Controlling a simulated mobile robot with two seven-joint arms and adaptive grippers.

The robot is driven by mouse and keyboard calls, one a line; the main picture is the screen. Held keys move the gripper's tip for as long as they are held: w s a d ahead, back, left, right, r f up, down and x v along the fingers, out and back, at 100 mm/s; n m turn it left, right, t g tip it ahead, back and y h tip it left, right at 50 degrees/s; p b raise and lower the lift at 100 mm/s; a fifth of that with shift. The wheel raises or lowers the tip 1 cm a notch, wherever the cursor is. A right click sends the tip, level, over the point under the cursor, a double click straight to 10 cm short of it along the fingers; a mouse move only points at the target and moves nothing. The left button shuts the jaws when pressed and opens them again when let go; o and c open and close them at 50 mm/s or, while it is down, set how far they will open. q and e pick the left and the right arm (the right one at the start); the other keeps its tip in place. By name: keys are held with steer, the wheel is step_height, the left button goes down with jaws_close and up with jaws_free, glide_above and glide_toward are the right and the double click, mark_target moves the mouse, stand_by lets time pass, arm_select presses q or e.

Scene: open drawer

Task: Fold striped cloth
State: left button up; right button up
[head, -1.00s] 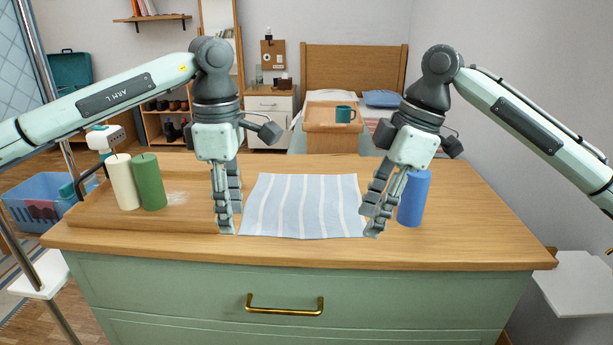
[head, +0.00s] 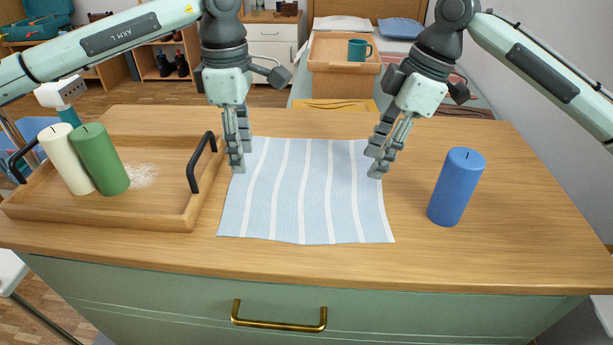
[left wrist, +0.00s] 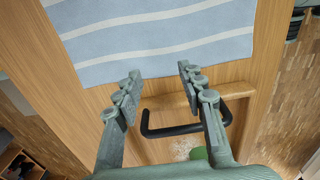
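The light blue cloth with white stripes (head: 305,200) lies flat on the wooden top, unfolded; it also shows in the left wrist view (left wrist: 155,30). My left gripper (head: 237,165) is at the cloth's left side, towards its far corner. In the left wrist view its fingers (left wrist: 158,75) are apart, with nothing between them, beside the cloth's edge. My right gripper (head: 378,165) is at the cloth's far right corner, its fingers slightly apart and no cloth visibly held. Whether the fingertips touch the cloth or the wooden top is unclear.
A wooden tray (head: 150,217) with black handles stands close on the left, holding a cream candle (head: 66,160) and a green candle (head: 100,160). A blue candle (head: 456,187) stands to the right. The wooden top (head: 480,255) is clear in front.

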mark_target(245, 178)
arm_select(q)
steer(key=shift+w+f, duration=0.1)
steer(key=shift+f, duration=1.55)
arm_select(e)
steer(key=shift+f, duration=1.7)
arm_select(q)
steer(key=shift+f, duration=0.1)
arm_select(e)
steer(key=shift+f, duration=0.1)
arm_select(q)
steer(key=shift+f+b, duration=0.2)
steer(key=shift+b, duration=0.1)
arm_select(e)
steer(key=shift+f, duration=0.2)
arm_select(q)
steer(key=shift+r, duration=0.1)
arm_select(e)
steer(key=shift+r, duration=0.15)
arm_select(q)
steer(key=shift+c, duration=0.4)
arm_select(e)
steer(key=shift+c, duration=0.4)
arm_select(q)
steer(key=shift+f, duration=0.2)
jaws_close()
arm_select(e)
steer(key=shift+f, duration=0.2)
jaws_close()
arm_select(q)
steer(key=shift+f, duration=0.1)
